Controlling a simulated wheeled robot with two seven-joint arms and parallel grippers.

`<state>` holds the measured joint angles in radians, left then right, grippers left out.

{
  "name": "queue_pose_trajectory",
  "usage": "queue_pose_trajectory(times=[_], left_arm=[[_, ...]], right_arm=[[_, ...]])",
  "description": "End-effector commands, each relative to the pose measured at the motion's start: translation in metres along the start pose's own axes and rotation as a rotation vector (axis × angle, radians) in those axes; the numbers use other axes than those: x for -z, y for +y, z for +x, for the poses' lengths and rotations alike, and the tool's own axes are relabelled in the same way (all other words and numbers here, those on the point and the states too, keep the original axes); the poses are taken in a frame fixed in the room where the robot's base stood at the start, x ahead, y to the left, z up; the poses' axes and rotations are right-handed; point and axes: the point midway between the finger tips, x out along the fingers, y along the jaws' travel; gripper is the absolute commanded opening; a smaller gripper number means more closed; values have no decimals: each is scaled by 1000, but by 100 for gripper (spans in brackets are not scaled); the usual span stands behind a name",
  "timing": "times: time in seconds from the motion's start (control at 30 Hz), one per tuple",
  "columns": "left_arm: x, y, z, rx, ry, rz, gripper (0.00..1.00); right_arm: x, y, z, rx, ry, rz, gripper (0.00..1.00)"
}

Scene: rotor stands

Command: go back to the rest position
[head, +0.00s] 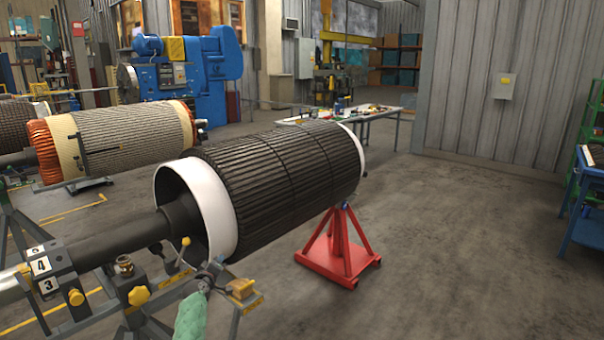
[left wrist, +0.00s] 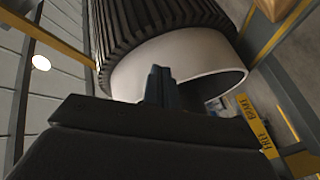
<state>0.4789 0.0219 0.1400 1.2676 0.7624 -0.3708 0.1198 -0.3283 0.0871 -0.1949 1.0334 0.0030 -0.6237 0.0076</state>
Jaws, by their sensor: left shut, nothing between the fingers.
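My left gripper (head: 210,270) is low in the head view, in front of the near end of the large dark rotor. In the left wrist view its fingers (left wrist: 160,85) are shut with nothing between them, and the rotor's white end ring (left wrist: 185,62) shows beyond. I cannot tell how far the fingertips are from the ring. The rotor (head: 285,180) has dark ribs and a white ring (head: 215,215) at its near end. Its shaft (head: 110,238) runs left over a stand with number blocks (head: 42,267). My right gripper is in neither view.
A red stand (head: 340,255) is beneath the rotor's far end. A second rotor (head: 120,138) with orange ends lies at the left. A yellow lettered label (left wrist: 255,122) is close by in the left wrist view. A workbench (head: 385,112) stands behind.

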Motion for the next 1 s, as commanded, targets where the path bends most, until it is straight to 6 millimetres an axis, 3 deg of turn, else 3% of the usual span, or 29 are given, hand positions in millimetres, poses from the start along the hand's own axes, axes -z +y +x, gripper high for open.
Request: queue_pose_trajectory(times=[0.03, 0.1, 0.27, 0.47, 0.77, 1.0], left_arm=[[-28, -14, -7, 35, -70, 96, 0], [-63, -33, -18, 83, -160, 222, 0], [-135, -86, -54, 186, -332, 434, 0], [-218, -157, -114, 296, -513, 622, 0], [-330, -253, -227, 416, -735, 802, 0], [-414, -317, -332, 460, -876, 876, 0]], right_arm=[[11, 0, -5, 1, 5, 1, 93], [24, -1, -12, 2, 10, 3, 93], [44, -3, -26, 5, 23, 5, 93], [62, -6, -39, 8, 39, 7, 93], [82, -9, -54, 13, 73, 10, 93], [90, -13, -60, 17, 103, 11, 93]])
